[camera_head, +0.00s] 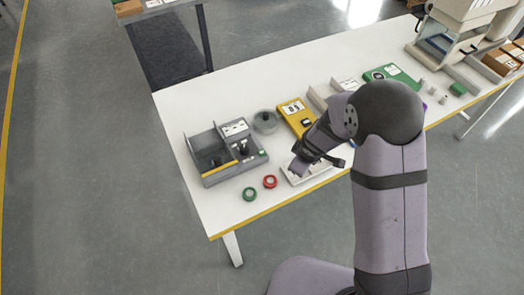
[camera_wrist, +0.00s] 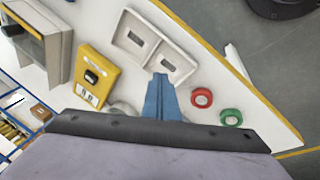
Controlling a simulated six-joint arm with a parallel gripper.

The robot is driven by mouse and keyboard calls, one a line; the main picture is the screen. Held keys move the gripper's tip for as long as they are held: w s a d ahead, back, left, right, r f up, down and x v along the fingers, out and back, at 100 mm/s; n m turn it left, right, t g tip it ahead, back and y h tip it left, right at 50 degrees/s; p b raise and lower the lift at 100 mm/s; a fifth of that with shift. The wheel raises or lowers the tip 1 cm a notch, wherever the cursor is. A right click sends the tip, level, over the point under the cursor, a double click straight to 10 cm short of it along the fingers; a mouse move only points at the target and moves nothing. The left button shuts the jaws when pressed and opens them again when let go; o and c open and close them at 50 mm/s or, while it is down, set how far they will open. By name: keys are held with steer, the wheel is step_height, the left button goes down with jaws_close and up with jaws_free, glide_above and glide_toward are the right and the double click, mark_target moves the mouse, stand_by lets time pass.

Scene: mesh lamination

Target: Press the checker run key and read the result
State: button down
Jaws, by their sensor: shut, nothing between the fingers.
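A yellow box (camera_head: 292,108), which looks like the checker, stands on the white table. It also shows in the wrist view (camera_wrist: 103,67), with a dark key (camera_wrist: 92,76) and a small light display (camera_wrist: 88,98). The display's characters are too small to read surely. My gripper (camera_head: 299,168) is shut and empty, over the white tray at the table's front. In the wrist view its blue fingers (camera_wrist: 161,82) are together, tips near the tray's edge, clear of the key and to its right.
The white two-compartment tray (camera_wrist: 155,54) lies beside the yellow box. A red ring (camera_head: 270,182) and a green ring (camera_head: 249,194) lie near the front edge. A grey divided fixture (camera_head: 222,178) stands left. A round clear dish (camera_head: 265,121) and a green device (camera_head: 392,75) stand farther back.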

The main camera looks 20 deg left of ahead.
steer(key=w+a+r+n+t+y, duration=0.1)
steer(key=w+a+r+n+y, duration=0.3)
steer(key=a, duration=0.4)
step_height(320, 180, up, 4)
steer(key=f+n+y, duration=0.1)
steer(key=n+y, duration=0.1)
steer(key=y, duration=0.1)
glide_above(262, 153)
steer(key=shift+s+d+r, duration=0.1)
steer(key=shift+d+r, duration=0.15)
steer(key=shift+d, duration=0.2)
steer(key=shift+f, duration=0.15)
steer(key=shift+h, duration=0.3)
step_height(262, 153, down, 6)
steer(key=b, duration=0.7)
steer(key=shift+f, duration=0.15)
steer(key=shift+f+b, duration=0.9)
steer(key=shift+f, duration=0.2)
steer(key=shift+f, duration=0.15)
steer(key=shift+f, duration=0.3)
